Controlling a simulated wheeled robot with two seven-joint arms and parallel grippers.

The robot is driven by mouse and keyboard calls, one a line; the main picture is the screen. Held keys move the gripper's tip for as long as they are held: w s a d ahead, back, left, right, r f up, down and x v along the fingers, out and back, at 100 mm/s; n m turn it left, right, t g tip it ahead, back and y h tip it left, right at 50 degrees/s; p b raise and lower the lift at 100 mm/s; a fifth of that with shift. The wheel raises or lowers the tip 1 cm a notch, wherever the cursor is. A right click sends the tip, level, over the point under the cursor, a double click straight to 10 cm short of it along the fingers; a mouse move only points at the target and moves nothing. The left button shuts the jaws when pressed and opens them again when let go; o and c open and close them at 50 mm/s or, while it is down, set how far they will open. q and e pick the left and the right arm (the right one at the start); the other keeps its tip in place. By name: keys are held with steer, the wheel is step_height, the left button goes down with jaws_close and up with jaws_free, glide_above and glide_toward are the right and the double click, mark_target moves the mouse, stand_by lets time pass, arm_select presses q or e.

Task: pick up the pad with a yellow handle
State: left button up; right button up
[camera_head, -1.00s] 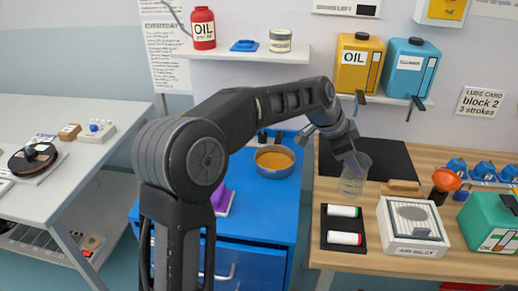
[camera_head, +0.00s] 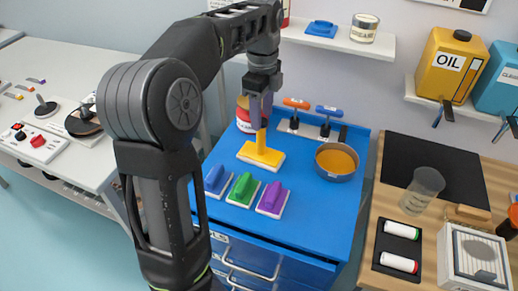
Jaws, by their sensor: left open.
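The pad with a yellow handle (camera_head: 260,155) lies on the blue cabinet top (camera_head: 318,205), left of centre. Its handle stands upright from a flat yellow base with a pale underside. My left gripper (camera_head: 261,118) points down right above the handle, with its fingertips at or very near the handle's top. It is open; whether the fingers touch the handle I cannot tell. My left arm comes in from the left and hides part of the cabinet's left edge. My right gripper is not in view.
Blue, green (camera_head: 243,188) and purple (camera_head: 272,199) handled pads lie in front. Orange- and blue-handled tools (camera_head: 328,120) stand behind. A red-and-white can (camera_head: 244,112) is close behind the gripper. A round pan (camera_head: 337,161) stands to the right; the blue top's front right is bare.

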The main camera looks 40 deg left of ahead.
mark_target(261, 134)
arm_select(q)
steer(key=shift+f, duration=1.25)
steer(key=shift+f, duration=0.1)
step_height(261, 134, down, 5)
steer(key=shift+a+p, duration=0.15)
steer(key=shift+p, duration=0.4)
steer(key=shift+c, duration=0.4)
jaws_close()
stand_by(0.3)
